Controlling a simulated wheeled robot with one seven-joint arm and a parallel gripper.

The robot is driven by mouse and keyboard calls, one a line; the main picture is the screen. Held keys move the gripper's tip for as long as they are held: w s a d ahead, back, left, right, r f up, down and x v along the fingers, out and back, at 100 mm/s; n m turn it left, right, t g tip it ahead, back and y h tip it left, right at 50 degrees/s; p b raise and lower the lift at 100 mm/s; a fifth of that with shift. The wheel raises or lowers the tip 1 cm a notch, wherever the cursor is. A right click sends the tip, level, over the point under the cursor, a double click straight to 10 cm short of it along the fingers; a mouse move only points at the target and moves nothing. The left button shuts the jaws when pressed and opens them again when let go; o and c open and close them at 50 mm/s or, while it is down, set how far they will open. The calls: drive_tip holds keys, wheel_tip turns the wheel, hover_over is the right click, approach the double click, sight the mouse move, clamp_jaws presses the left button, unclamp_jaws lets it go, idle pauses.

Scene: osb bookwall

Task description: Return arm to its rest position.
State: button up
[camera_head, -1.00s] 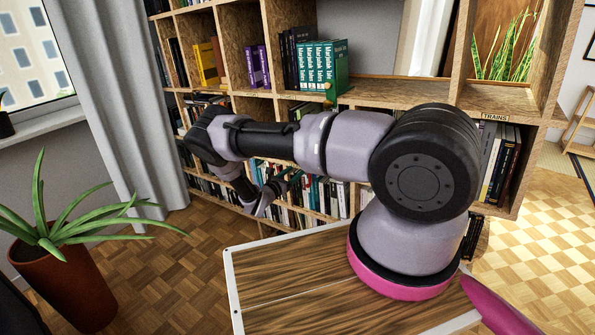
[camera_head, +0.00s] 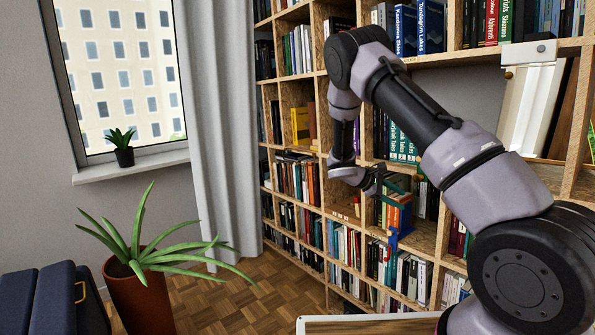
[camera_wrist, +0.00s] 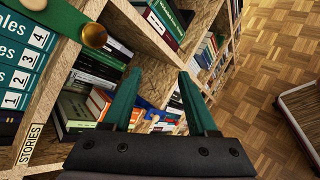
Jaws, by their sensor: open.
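My arm (camera_head: 410,110) rises from the lower right of the head view, bends at a raised elbow and hangs down in front of the bookshelf. My gripper (camera_head: 384,183) is at its lower end, small and partly hard to make out against the books. In the wrist view, my gripper (camera_wrist: 159,74) shows two teal fingers spread apart with nothing between them. The fingers point along the bookshelf (camera_wrist: 155,42), and I cannot tell how far they are from it.
Books labelled Tales (camera_wrist: 22,58) and a "STORIES" label (camera_wrist: 30,145) are at left in the wrist view. A potted plant (camera_head: 140,290), a curtain (camera_head: 215,130) and a windowsill (camera_head: 130,165) are at left. Parquet floor (camera_wrist: 265,75) is open beside the shelf.

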drive_tip(key=s+a+r+m+t+y, duration=0.2)
drive_tip(key=s+a+r+m+y, duration=0.1)
drive_tip(key=s+r, duration=0.8)
drive_tip(key=s+a+r+m+t+y, duration=0.2)
drive_tip(key=s+r+m+y, duration=0.4)
drive_tip(key=s+r, duration=0.5)
drive_tip(key=s+a+r+m+t+y, duration=0.2)
drive_tip(key=s+a+r+m+y, duration=0.2)
drive_tip(key=s+r, duration=0.7)
drive_tip(key=shift+r+m+t+y, duration=0.3)
drive_tip(key=shift+r+m+y, duration=0.15)
drive_tip(key=shift+m, duration=0.75)
